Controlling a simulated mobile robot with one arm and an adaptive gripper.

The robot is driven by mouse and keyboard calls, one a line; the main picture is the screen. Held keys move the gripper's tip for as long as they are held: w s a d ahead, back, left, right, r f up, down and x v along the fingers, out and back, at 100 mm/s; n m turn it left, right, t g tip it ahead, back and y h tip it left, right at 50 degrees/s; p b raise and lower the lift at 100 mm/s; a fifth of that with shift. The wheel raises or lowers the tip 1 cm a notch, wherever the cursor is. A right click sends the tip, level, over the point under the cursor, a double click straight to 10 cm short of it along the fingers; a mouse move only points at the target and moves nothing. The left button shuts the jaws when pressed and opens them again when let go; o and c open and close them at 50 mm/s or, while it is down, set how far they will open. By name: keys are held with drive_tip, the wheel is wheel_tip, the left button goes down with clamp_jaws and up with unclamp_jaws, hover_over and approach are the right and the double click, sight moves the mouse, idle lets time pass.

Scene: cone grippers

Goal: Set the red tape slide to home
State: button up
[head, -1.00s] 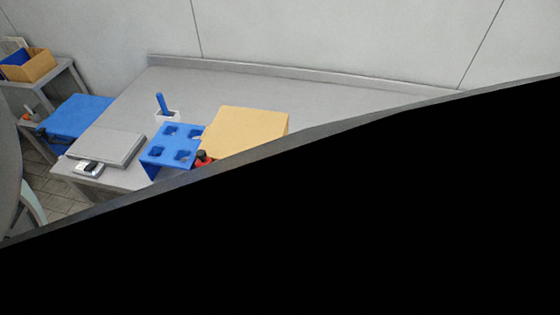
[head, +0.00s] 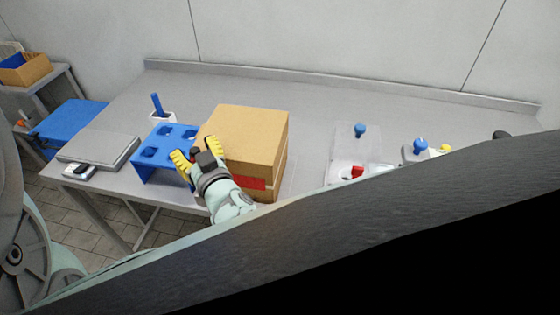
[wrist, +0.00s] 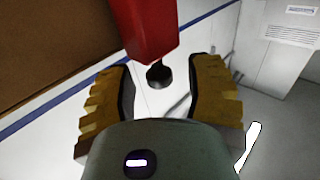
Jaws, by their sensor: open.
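In the wrist view a red block (wrist: 147,28) with a black round knob (wrist: 159,76) at its end comes in from the top, beside a brown surface. The knob lies between the two yellow fingers of my gripper (wrist: 163,80). The fingers are open, with a gap on both sides of the knob. In the head view my gripper (head: 196,154) is at the left side of a cardboard box (head: 245,135) and covers most of what is there. A red strip (head: 256,183) shows on the box's front. I cannot tell whether it joins the red block.
A blue stand with holes (head: 160,150) is close left of my gripper. Farther left are a grey flat case (head: 100,150) and a blue-handled item in a white holder (head: 157,104). Blue-knobbed fixtures (head: 360,131) stand right. A dark shape hides the lower right.

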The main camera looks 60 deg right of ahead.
drive_tip(key=shift+w, duration=0.15)
clamp_jaws()
idle(0.5)
